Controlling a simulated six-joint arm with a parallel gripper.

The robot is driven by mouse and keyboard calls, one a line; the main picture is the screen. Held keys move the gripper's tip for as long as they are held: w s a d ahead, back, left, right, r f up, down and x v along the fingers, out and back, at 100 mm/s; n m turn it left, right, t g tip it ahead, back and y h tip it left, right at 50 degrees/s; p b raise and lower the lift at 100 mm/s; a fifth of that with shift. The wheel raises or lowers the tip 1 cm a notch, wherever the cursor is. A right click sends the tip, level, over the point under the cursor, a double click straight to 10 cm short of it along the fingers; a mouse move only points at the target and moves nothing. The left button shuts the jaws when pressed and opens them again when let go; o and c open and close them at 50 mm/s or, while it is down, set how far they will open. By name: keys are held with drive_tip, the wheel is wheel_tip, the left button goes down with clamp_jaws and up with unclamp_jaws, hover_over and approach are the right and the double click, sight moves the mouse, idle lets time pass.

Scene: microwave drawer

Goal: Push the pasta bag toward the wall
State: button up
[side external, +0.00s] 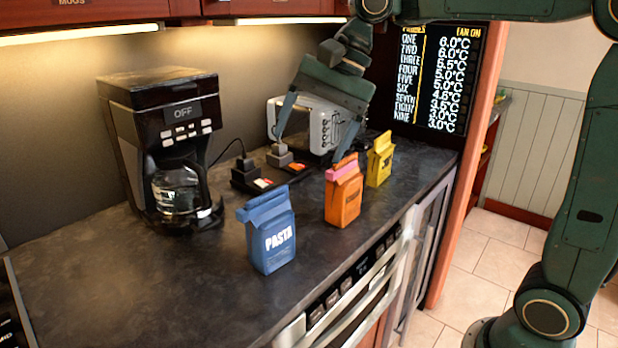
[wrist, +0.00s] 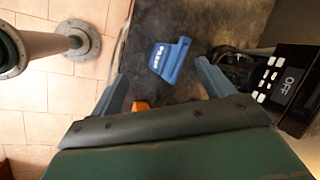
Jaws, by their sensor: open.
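The blue pasta bag (side external: 268,232) stands upright on the dark counter (side external: 150,290), near its front edge, with its PASTA label facing out. In the wrist view the pasta bag (wrist: 171,59) shows ahead of the fingers, between them and apart from both. My gripper (side external: 311,148) is open and empty, pointing down above the counter in front of the toaster. In the side view it is up and right of the pasta bag, not touching it. The wall (side external: 240,105) runs along the back of the counter.
A coffee maker (side external: 165,130) stands left of the bag. A toaster (side external: 305,122) and a power strip with plugs (side external: 262,180) are at the back. An orange bag (side external: 343,198) and a yellow bag (side external: 380,158) stand to the right. The counter's front left is clear.

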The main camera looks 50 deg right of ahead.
sight(266, 211)
drive_tip(key=shift+w+d+f+m+g, duration=0.5)
drive_tip(key=shift+w+f+m, duration=0.35)
drive_tip(key=shift+w+m, duration=0.55)
drive_tip(key=shift+w+d+f+m+g, duration=0.3)
drive_tip(key=shift+w+d+f+m, duration=0.5)
drive_tip(key=shift+w, duration=1.05)
drive_tip(key=shift+w+d+f+m+g, duration=0.4)
drive_tip(key=shift+w+f+m, duration=0.5)
drive_tip(key=shift+w+m, duration=0.6)
drive_tip(key=shift+w+a+f+y, duration=0.1)
drive_tip(key=shift+a+f+y, duration=0.15)
drive_tip(key=shift+y, duration=0.05)
drive_tip(key=shift+a+f, duration=0.2)
drive_tip(key=shift+f, duration=0.1)
drive_tip(key=shift+x, duration=6.25)
drive_tip(key=shift+d, duration=0.15)
drive_tip(key=shift+c, duration=0.2)
drive_tip(key=shift+w, duration=0.1)
drive_tip(key=c, duration=1.4)
